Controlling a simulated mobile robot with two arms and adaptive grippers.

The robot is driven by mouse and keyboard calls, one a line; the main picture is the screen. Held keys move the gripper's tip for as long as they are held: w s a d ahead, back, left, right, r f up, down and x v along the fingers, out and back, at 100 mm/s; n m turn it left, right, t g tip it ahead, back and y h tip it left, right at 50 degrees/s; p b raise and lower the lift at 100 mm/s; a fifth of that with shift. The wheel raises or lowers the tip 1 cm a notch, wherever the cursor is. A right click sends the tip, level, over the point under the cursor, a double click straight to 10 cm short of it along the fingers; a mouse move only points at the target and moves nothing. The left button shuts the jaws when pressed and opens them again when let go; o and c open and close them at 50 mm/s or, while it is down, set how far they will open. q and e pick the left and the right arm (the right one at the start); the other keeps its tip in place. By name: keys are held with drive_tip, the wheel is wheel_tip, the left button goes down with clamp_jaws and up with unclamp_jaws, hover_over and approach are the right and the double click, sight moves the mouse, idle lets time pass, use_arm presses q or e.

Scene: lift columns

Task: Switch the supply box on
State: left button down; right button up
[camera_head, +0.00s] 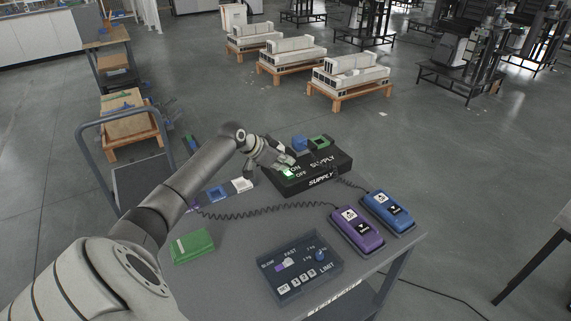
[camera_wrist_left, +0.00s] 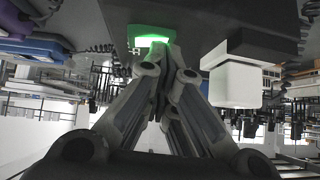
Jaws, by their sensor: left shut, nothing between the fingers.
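The black supply box (camera_head: 325,175), marked ON, OFF and SUPPLY, sits at the far edge of the grey cart top. Its switch (camera_head: 288,174) glows green and white beside the ON and OFF marks. The lit switch also shows in the left wrist view (camera_wrist_left: 150,41), at the top. My left gripper (camera_head: 287,161) reaches over the left part of the box. Its fingers are shut and empty, with the tips right at the lit switch. I cannot tell whether they touch it. The fingers partly hide the switch. My right gripper is not in view.
A purple pendant (camera_head: 355,231) and a blue pendant (camera_head: 388,212) lie at the right on coiled cables. A dark control panel (camera_head: 297,268) is at the front, a green block (camera_head: 192,246) at the left.

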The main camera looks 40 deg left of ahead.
use_arm(q)
drive_tip(key=shift+a+f+h, duration=0.15)
drive_tip(key=shift+f+h, duration=0.15)
drive_tip(key=shift+h, duration=0.1)
drive_tip(key=shift+a+f, duration=0.1)
drive_tip(key=shift+a, duration=0.05)
drive_tip(key=shift+n, duration=0.3)
drive_tip(key=shift+s+d+f+g+p, duration=0.1)
drive_tip(key=shift+s+d+g+p, duration=0.05)
drive_tip(key=shift+d+p, duration=0.25)
drive_tip(key=shift+s+d+f+g+p, duration=0.1)
drive_tip(key=shift+s+d+g+p, duration=0.05)
drive_tip(key=shift+d+p, duration=0.15)
drive_tip(key=shift+s+r, duration=0.15)
drive_tip(key=v, duration=1.2)
drive_tip(key=shift+w+a+r, duration=0.25)
drive_tip(key=shift+a+r, duration=0.05)
drive_tip(key=shift+a, duration=0.1)
